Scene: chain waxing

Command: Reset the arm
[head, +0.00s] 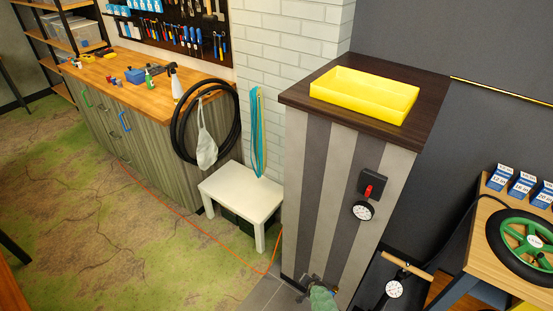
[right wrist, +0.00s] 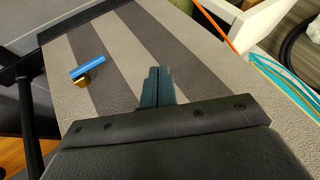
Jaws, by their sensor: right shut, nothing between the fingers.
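In the right wrist view my right gripper (right wrist: 157,86) shows its two dark teal fingers side by side, closed together with nothing between them. They stick up past the dark edge of the gripper body (right wrist: 175,118). Behind them is a grey striped panel (right wrist: 115,58). A small brass fitting with a blue bar (right wrist: 88,68) is on or in front of that panel, left of the fingers and apart from them. My left gripper is not in the picture.
A striped cabinet (head: 309,190) with a yellow tray (head: 362,95) on its top stands at centre right, with a gauge (head: 363,211) on its front. A white stool (head: 240,190) stands to its left. An orange cable (head: 190,218) crosses the floor. A wheel (head: 524,245) lies at far right.

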